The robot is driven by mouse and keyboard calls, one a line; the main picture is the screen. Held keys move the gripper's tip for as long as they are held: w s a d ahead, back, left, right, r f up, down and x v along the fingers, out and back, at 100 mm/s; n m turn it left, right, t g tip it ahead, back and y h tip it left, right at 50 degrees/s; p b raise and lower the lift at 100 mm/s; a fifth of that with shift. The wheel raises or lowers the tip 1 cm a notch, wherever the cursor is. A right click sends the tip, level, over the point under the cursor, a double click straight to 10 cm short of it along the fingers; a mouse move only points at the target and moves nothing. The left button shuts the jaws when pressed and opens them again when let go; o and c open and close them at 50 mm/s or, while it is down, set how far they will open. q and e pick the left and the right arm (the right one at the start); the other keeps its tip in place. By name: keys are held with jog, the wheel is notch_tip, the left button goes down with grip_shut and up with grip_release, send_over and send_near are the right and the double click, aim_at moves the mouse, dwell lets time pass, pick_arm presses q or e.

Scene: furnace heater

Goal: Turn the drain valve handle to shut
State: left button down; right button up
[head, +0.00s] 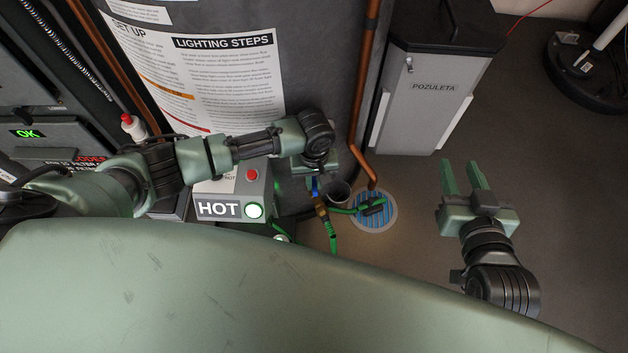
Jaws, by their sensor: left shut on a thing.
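The drain valve is low on the front of the grey tank, with a brassy body (321,207) and a small blue handle (314,187). A green hose (332,240) hangs from it. My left gripper (317,180) reaches down over the valve and is shut on the blue handle; its fingertips are mostly hidden by its own wrist and palm. The handle's exact angle is too small to tell. My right gripper (463,174) is open and empty above the floor at the right, well apart from the valve.
The grey tank (320,60) stands behind my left arm. A control box (222,190) with a red button and HOT label sits left of the valve. A blue striped floor drain (362,222) and copper pipe (358,150) are right of it.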

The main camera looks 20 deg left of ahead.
pick_arm(q)
jog(key=shift+m, duration=0.4)
jog(key=shift+m+p, duration=0.4)
jog(key=shift+p, duration=0.1)
pick_arm(e)
jog(key=s+f+g, duration=0.1)
jog(key=s+d+f+g, duration=0.1)
jog(key=f, duration=0.1)
jog(key=s+f, duration=0.1)
jog(key=shift+d+f+g+h, duration=0.15)
jog(key=shift+d+g+h, duration=0.15)
jog(key=shift+g+h, duration=0.1)
jog(key=shift+s, duration=0.15)
pick_arm(q)
jog(key=shift+m+p, duration=0.45)
jog(key=shift+m, duration=0.35)
jog(key=shift+m+p, duration=0.45)
jog(key=shift+m, duration=0.55)
jog(key=shift+r+m, duration=0.1)
jog(key=shift+m, duration=0.5)
pick_arm(e)
jog(key=s+d+f+g+h, duration=0.1)
jog(key=s+d+f+g, duration=0.2)
jog(key=s+f+g, duration=0.3)
jog(key=s, duration=0.4)
jog(key=shift+s+d+m+h, duration=0.15)
jog(key=shift+m+h, duration=0.15)
